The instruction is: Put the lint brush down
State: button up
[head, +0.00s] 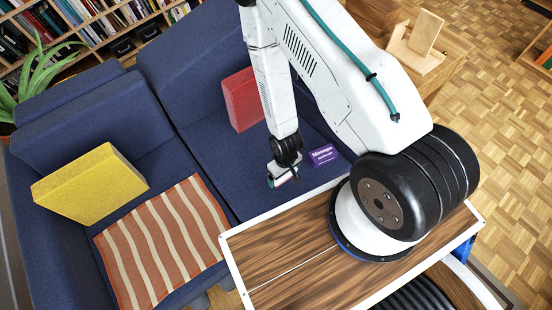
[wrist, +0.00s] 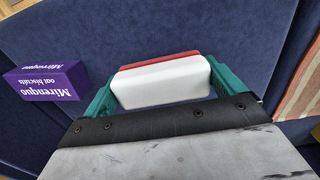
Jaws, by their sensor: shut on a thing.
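My gripper (head: 283,180) hangs low over the seat of the blue sofa (head: 215,150). In the wrist view its two green fingers are shut on the lint brush (wrist: 162,82), a white block with a red strip along its far edge. In the head view only a small white and red bit of the brush shows at my gripper. The brush is close to the seat cushion; I cannot tell whether it touches it. The lower part of the brush is hidden behind my gripper's body in the wrist view.
A purple oat biscuits box (head: 323,155) lies on the seat just beside my gripper. A red cushion (head: 243,99) leans on the backrest. A striped blanket (head: 162,240) and a yellow cushion (head: 90,185) are to the left.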

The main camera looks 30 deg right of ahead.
jog(key=w, duration=0.2)
jog(key=w+d, duration=0.1)
jog(key=w, duration=0.5)
jog(key=shift+w+d+f, duration=0.1)
jog(key=shift+d+f, duration=0.15)
jog(key=shift+f, duration=0.1)
jog(key=shift+w+f, duration=0.15)
jog(key=shift+f, duration=1.65)
jog(key=o, duration=0.7)
